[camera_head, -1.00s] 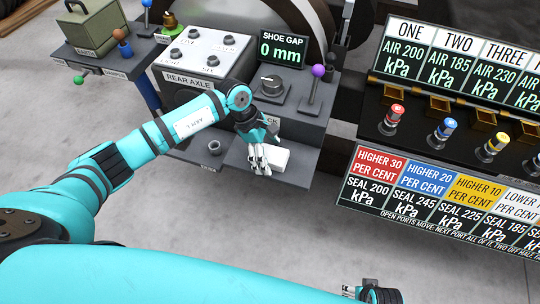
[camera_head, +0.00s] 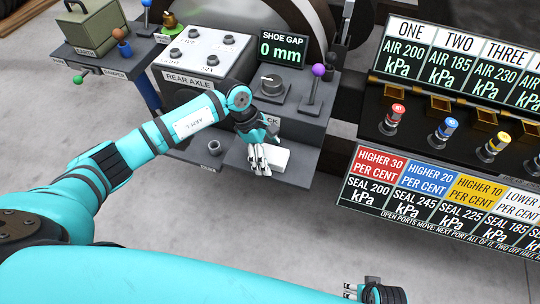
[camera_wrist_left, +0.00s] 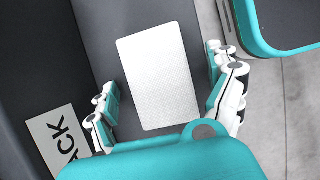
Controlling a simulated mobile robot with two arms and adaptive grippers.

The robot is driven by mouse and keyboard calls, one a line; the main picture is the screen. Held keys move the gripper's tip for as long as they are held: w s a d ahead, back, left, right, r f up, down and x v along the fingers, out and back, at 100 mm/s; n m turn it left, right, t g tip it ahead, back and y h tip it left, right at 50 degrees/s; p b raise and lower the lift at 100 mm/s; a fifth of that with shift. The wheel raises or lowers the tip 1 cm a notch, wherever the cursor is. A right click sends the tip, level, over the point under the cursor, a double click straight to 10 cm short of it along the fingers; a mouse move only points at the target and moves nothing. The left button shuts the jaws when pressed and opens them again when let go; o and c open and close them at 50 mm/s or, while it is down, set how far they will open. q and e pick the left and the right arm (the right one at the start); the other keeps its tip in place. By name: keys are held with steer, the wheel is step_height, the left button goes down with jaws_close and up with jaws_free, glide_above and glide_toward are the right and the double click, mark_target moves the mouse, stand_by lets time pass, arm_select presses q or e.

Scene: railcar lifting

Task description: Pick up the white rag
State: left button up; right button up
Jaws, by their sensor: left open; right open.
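The white rag (camera_head: 280,159) is a flat, folded-looking white rectangle on the grey shelf (camera_head: 297,176) below the shoe gap display. In the left wrist view the rag (camera_wrist_left: 160,75) lies between the spread fingers of my left gripper (camera_wrist_left: 168,103), with a gap on both sides. In the head view my left gripper (camera_head: 258,160) is at the rag's left side and hides part of it. My right gripper (camera_head: 362,292) shows only partly at the bottom edge, far from the rag, and is open.
A round grey socket (camera_head: 215,148) sits left of the rag. A purple-topped lever (camera_head: 318,71) and a dial (camera_head: 271,83) stand behind it. A panel with coloured knobs and a pressure sign (camera_head: 440,200) is at the right. The floor in front is clear.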

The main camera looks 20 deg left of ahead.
stand_by(0.8)
arm_select(q)
steer(key=shift+s, duration=0.1)
steer(key=c, duration=1.1)
steer(key=shift+f, duration=0.1)
steer(key=shift+c, duration=0.7)
